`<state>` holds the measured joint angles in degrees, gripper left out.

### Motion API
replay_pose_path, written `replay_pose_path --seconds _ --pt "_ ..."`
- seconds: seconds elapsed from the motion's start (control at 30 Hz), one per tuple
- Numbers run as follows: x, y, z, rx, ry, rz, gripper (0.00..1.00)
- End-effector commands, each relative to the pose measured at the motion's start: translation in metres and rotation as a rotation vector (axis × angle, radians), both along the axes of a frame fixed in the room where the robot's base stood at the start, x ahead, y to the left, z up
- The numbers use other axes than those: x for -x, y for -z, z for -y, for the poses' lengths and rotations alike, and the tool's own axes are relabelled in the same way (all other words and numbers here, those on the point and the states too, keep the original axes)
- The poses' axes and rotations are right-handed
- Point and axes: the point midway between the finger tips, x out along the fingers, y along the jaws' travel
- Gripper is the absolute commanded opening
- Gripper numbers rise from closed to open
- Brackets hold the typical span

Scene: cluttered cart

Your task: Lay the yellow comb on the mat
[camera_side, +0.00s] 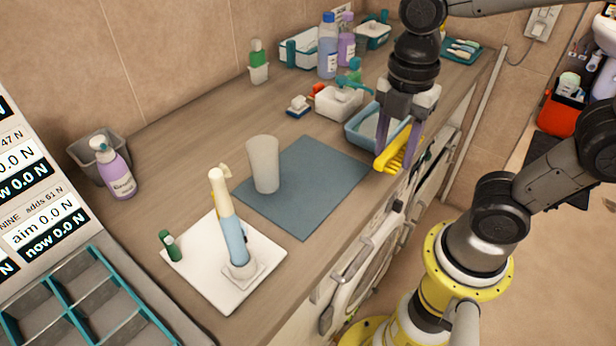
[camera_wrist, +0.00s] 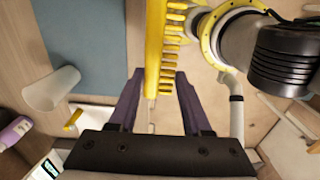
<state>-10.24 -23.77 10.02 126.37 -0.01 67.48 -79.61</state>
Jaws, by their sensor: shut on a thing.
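The yellow comb (camera_side: 399,150) is between the purple fingers of my gripper (camera_side: 395,158), near the counter's front edge and just right of the mat. My gripper is shut on the comb. In the wrist view the comb (camera_wrist: 155,45) runs up from between my fingertips (camera_wrist: 154,88), with its teeth toward the right. The blue-grey mat (camera_side: 305,205) lies flat on the counter and also shows in the wrist view (camera_wrist: 85,40), left of the comb. The comb seems held above the counter edge; its exact height is unclear.
A grey cup (camera_side: 263,165) stands on the mat's left part; its right part is bare. A blue bin (camera_side: 365,130) is close behind the comb. A white tray (camera_side: 205,282) holding an electric toothbrush (camera_side: 230,225) lies in front left. Bottles stand at the back wall.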

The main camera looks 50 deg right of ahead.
Motion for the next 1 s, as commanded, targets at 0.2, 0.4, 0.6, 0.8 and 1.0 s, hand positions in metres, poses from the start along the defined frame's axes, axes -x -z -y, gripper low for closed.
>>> replay_pose_path --seconds 0.2,0.4,0.6,0.8,1.0 --pt "-0.041 0.020 -0.008 0.001 -0.002 -0.008 0.00" --pt "-0.084 0.040 -0.015 0.001 -0.001 -0.007 0.00" --pt "-0.112 0.074 -0.020 0.001 -0.001 -0.006 0.00" --pt "-0.126 0.090 -0.023 0.000 -0.001 -0.002 0.00" --pt "-0.132 0.110 -0.024 0.001 -0.001 -0.006 0.00"
